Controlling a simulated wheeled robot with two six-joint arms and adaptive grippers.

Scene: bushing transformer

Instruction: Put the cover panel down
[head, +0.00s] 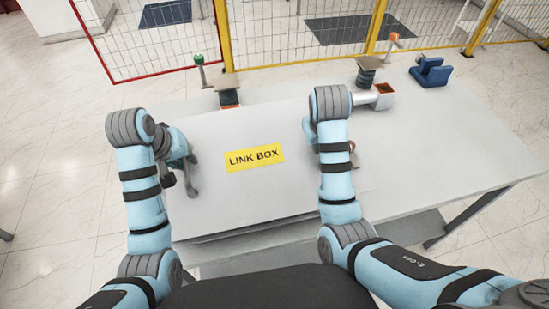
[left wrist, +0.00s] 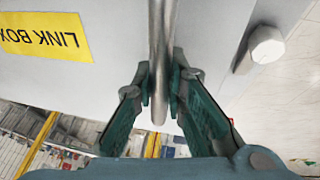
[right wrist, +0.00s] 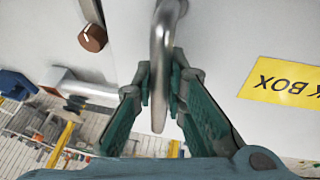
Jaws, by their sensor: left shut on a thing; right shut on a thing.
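The cover panel (head: 245,197) is a flat, light grey plate with a yellow LINK BOX label (head: 255,158). In the head view it spans the space between my two arms, at the left part of the table; I cannot tell whether it touches what is under it. My left gripper (left wrist: 160,92) is shut on a metal bar handle (left wrist: 158,30) of the panel. My right gripper (right wrist: 160,92) is shut on the other bar handle (right wrist: 161,40). In the head view my right forearm mostly hides the right gripper and its handle.
The grey table (head: 455,150) is clear at the right. Behind the panel stand a green-topped post (head: 199,70) and an orange-topped post (head: 392,45). A blue block (head: 431,72) lies at the back right. A yellow and red mesh fence (head: 290,35) runs behind.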

